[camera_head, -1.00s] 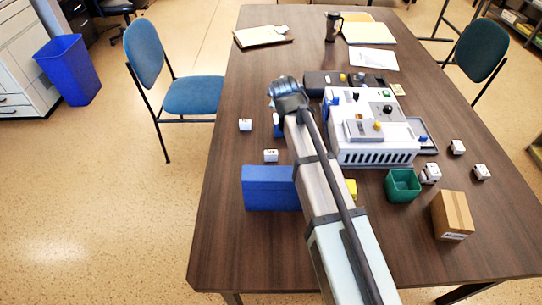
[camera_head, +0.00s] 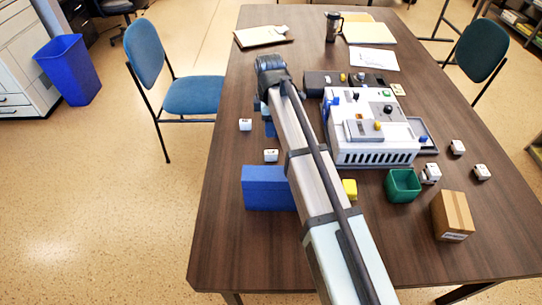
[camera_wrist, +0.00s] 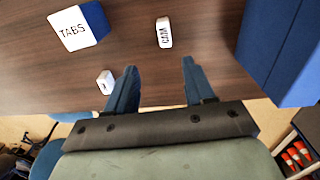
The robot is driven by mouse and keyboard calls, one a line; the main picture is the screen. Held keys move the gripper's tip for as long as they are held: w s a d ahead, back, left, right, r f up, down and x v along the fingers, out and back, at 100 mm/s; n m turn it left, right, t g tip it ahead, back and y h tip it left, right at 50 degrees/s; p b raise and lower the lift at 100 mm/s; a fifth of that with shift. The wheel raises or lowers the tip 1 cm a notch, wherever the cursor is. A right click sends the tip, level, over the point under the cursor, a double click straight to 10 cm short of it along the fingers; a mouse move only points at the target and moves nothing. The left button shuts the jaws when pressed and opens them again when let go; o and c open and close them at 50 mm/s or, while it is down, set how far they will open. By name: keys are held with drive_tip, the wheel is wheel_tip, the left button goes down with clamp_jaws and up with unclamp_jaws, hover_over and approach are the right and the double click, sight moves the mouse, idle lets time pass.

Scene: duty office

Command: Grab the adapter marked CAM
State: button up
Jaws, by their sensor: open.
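The adapter marked CAM (camera_wrist: 164,33) is a small white block lying on the table. In the wrist view it is beyond my fingertips, near the line between them. In the head view it appears to be the white block (camera_head: 271,155) just behind the blue box. My gripper (camera_wrist: 160,66) is open and empty, with its two blue fingers apart. In the head view my gripper's dark end (camera_head: 272,78) is over the table's left side, with its fingers mostly hidden. Another small white adapter (camera_wrist: 105,82) lies beside the left finger, its mark unclear.
A tall blue box (camera_head: 268,188) stands on the near side. A grey machine (camera_head: 372,150), a green bin (camera_head: 403,186) and a cardboard box (camera_head: 453,216) are to the right.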

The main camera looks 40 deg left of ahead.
sight(271, 152)
drive_tip(key=f, duration=1.3)
drive_tip(key=shift+d+f, duration=0.3)
drive_tip(key=shift+f, duration=0.1)
clamp_jaws()
drive_tip(key=shift+r, duration=0.15)
